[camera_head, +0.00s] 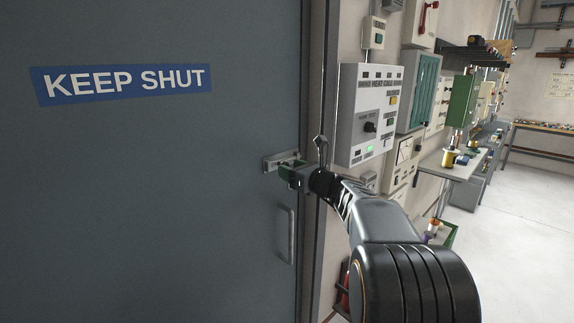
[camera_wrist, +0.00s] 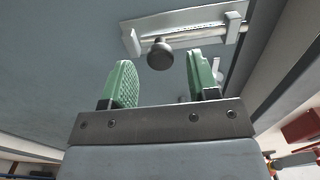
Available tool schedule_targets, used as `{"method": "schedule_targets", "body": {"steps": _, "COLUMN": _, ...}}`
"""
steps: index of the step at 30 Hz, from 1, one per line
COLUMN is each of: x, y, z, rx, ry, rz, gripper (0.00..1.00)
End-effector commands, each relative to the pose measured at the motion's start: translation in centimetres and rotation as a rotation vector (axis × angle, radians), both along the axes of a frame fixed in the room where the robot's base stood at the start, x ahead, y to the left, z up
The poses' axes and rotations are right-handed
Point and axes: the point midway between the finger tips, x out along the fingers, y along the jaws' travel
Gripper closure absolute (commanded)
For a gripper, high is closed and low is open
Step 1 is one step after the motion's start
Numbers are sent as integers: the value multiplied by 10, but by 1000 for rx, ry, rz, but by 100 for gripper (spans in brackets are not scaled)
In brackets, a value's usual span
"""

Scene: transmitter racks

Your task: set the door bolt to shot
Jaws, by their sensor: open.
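The door bolt (camera_wrist: 205,33) is a metal rod on a pale plate fixed to the grey door (camera_head: 150,200). In the head view the bolt (camera_head: 270,163) sits near the door's right edge, partly hidden by my gripper. Its dark round knob (camera_wrist: 160,54) shows in the wrist view, just beyond and between the fingertips. My gripper (camera_wrist: 160,78) has green ridged fingers, open, one on each side of the knob's line with nothing held. In the head view my gripper (camera_head: 284,170) is close to the bolt. I cannot tell whether it touches the knob.
A vertical door handle (camera_head: 286,235) is below the bolt. The door frame (camera_head: 316,80) stands just right. Beyond it are a grey wall panel (camera_head: 366,115) with a knob and a green light, other boxes and benches. The floor (camera_head: 515,220) at right is clear.

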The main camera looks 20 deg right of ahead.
Motion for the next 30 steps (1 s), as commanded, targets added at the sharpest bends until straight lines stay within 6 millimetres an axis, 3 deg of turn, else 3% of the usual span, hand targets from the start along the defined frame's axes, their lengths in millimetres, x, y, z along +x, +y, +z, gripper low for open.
{"method": "schedule_targets", "body": {"steps": 6, "x": 17, "y": 6, "z": 0, "rx": -1, "ry": 1, "rz": 1, "gripper": 46}}
{"method": "schedule_targets", "body": {"steps": 18, "x": 21, "y": 8, "z": 0, "rx": -1, "ry": 0, "rz": -1, "gripper": 46}}
{"method": "schedule_targets", "body": {"steps": 30, "x": 21, "y": 8, "z": 0, "rx": -1, "ry": 0, "rz": 0, "gripper": 84}}
